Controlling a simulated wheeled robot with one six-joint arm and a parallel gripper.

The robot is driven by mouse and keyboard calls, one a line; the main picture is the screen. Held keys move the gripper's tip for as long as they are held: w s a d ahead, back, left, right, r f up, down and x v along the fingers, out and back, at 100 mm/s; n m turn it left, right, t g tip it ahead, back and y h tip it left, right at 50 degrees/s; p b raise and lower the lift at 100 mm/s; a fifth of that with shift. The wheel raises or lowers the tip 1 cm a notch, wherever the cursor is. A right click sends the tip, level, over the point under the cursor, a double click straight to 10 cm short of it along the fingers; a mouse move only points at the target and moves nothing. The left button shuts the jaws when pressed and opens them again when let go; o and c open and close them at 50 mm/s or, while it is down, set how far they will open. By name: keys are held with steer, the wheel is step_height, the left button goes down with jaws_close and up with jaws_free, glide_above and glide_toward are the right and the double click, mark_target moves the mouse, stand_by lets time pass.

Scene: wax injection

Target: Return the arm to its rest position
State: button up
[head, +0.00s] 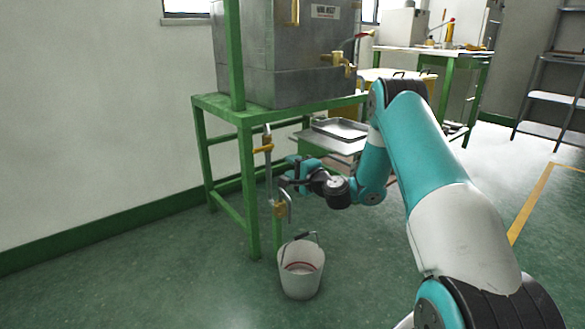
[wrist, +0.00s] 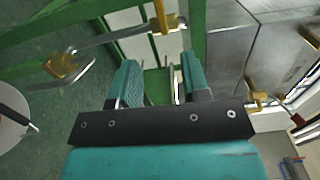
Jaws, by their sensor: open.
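My gripper (head: 288,173) is at the end of my teal and white arm, in front of a vertical pipe (head: 267,165) by the green stand. In the wrist view its two teal fingers stand apart with nothing between them (wrist: 160,78). The pipe shows in the wrist view (wrist: 110,38), running above the fingertips with a yellow handle (wrist: 163,15) and a brass fitting (wrist: 65,66). I cannot tell whether a finger touches the pipe.
A grey tank (head: 290,60) with brass taps stands on the green stand (head: 225,108). A white bucket (head: 300,278) with a raised handle is on the floor below the pipe. A metal tray (head: 341,129) lies behind my arm. The floor at left is clear.

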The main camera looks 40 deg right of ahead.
stand_by(0.4)
steer(key=s+a+r+n+g+y+p, duration=0.1)
steer(key=s+a+r+n+g+y, duration=0.2)
steer(key=a, duration=0.5)
steer(key=s+a+r+n+g+y, duration=0.1)
steer(key=a+r+n+g+y, duration=0.15)
steer(key=a+r+n, duration=0.5)
steer(key=s+a+r+n+g+y+p, duration=0.1)
steer(key=s+a+n+g+y, duration=0.2)
steer(key=a, duration=0.7)
steer(key=s+a+r+n+g, duration=0.3)
steer(key=s+a+n+g, duration=0.15)
steer(key=s+a, duration=0.45)
steer(key=s+d+r+n+g+h+p, duration=0.15)
steer(key=s+n+g+h, duration=0.45)
steer(key=s, duration=1.7)
step_height(320, 180, up, 38)
steer(key=n+t+y+p, duration=0.1)
steer(key=p, duration=3.7)
steer(key=shift+w+d+f+p, duration=0.15)
steer(key=shift+w+d+p, duration=0.1)
steer(key=shift+w+p, duration=0.15)
